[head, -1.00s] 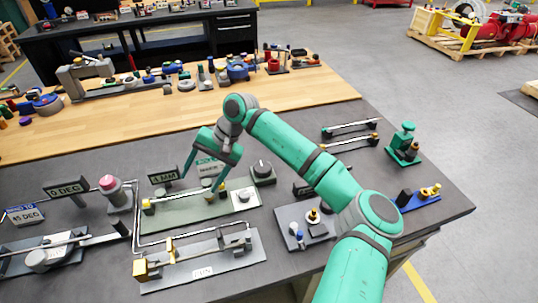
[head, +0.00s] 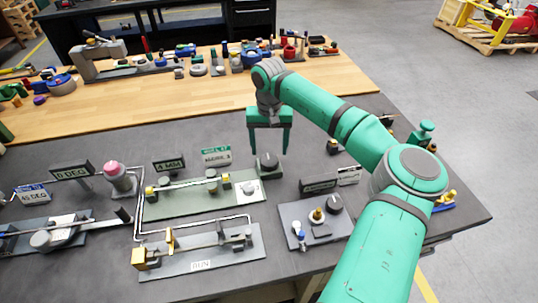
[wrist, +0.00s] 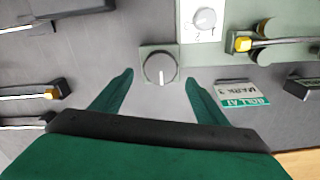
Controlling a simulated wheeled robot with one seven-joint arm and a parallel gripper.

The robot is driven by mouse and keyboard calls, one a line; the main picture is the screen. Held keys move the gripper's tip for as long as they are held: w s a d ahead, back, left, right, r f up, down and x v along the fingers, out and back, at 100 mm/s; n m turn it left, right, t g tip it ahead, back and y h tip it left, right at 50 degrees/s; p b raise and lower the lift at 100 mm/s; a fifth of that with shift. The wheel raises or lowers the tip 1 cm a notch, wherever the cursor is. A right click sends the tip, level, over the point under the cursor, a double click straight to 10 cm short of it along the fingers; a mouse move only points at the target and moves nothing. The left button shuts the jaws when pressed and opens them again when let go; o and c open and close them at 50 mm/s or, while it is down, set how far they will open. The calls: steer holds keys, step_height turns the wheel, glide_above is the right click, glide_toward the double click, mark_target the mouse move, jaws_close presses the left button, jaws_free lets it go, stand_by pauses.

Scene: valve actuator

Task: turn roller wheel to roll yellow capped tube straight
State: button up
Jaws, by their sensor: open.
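The yellow-capped tube (head: 190,185) lies along a green plate (head: 215,203). Its near end with a yellow cap (wrist: 243,44) shows at the right of the wrist view. A dark round knob (head: 268,163) with a pale line sits on a small green base at the plate's back right corner; it is probably the roller wheel. In the wrist view the knob (wrist: 159,67) lies between my fingertips, its line pointing roughly along the fingers. My gripper (head: 269,147) is open, pointing down at the knob, with no visible grip on it. A white dial (wrist: 205,18) is on the plate beside it.
Behind the plate stand a "4 MM" display (head: 169,164) and a green-white "ROLL AT" sign (head: 216,155). A grey plate (head: 205,264) with a rod lies in front. A small panel with knobs (head: 315,223) is at right, and a red-topped button (head: 113,170) at left.

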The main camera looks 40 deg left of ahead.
mark_target(270, 158)
steer(key=shift+f, duration=2.15)
steer(key=c, duration=1.1)
steer(key=shift+o, duration=0.2)
steer(key=shift+w+d+m, duration=0.1)
steer(key=shift+m, duration=0.3)
